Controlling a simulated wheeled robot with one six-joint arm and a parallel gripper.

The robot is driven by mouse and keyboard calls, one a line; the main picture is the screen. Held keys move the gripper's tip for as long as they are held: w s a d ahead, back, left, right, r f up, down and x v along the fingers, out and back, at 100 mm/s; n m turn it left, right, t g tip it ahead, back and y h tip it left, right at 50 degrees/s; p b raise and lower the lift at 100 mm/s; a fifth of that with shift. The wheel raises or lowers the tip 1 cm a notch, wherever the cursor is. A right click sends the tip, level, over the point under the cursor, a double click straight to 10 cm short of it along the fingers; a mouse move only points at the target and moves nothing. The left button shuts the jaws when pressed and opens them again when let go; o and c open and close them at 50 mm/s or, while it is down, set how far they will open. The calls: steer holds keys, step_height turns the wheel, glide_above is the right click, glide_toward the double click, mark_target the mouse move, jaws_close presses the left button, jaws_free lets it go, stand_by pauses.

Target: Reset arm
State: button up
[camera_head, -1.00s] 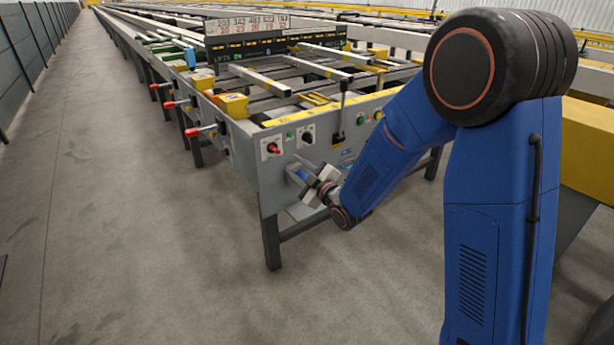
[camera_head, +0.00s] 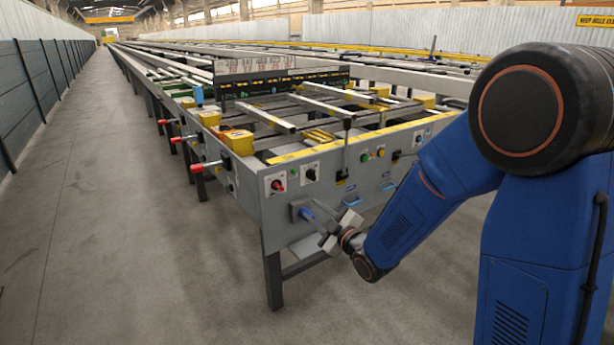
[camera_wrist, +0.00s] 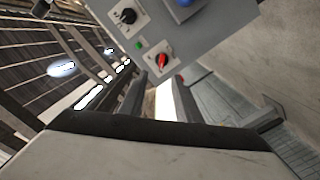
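My gripper (camera_head: 338,229) is at the front panel (camera_head: 330,190) of the runout table, low and right of the red knob (camera_head: 278,185). My blue arm reaches in from the right.
Levers with red grips (camera_head: 205,165) stick out along the table's left side. Yellow blocks (camera_head: 238,142) and a display board (camera_head: 285,82) are on top. The concrete aisle (camera_head: 110,210) at left is clear, bounded by a grey wall (camera_head: 35,95).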

steer(key=s+d+r+m+g+h, duration=0.2)
steer(key=s+d+m+h, duration=0.3)
steer(key=d, duration=0.4)
steer(key=s+d+r+m+g+h, duration=0.2)
steer(key=s+d+m+h, duration=0.15)
steer(key=s+d, duration=0.5)
steer(key=s+d+m+g, duration=0.3)
steer(key=s+d, duration=0.1)
steer(key=s, duration=0.8)
steer(key=s+d+m+g, duration=0.3)
steer(key=s+m, duration=0.1)
steer(key=s, duration=0.8)
steer(key=shift+s+d+h, duration=0.3)
steer(key=shift+d+h, duration=0.05)
